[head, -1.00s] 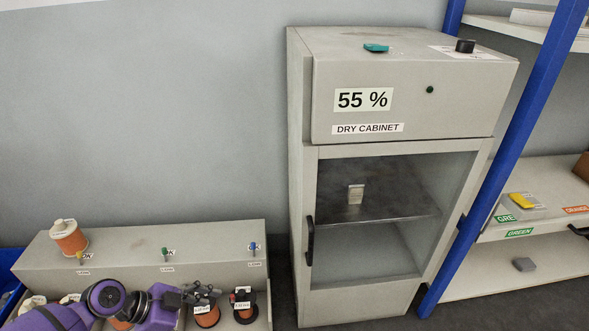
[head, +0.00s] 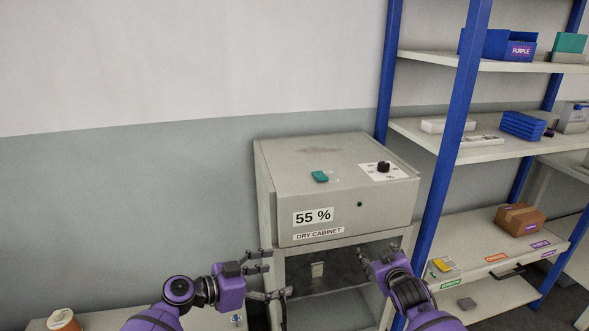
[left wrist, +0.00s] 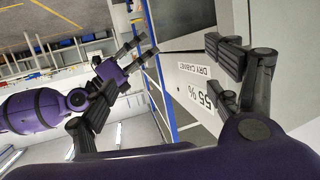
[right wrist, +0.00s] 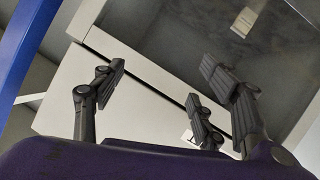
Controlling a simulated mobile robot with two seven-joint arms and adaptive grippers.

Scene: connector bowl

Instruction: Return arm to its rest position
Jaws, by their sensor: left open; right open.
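My left gripper (head: 266,275) is open and empty in front of the left side of the dry cabinet (head: 330,172) in the head view. My right gripper (head: 366,258) is open and empty in front of the cabinet's right side. Both are raised near the lower half of the cabinet. In the left wrist view the open fingers (left wrist: 232,75) have the cabinet's label behind them, and my right arm shows at the left. In the right wrist view the open fingers (right wrist: 160,85) stand before the cabinet front. Nothing is between either pair of fingers.
A blue-posted shelf (head: 470,138) with bins and a cardboard box (head: 520,219) stands right. An orange spool (head: 63,320) is at the lower left. The wall area at left is clear.

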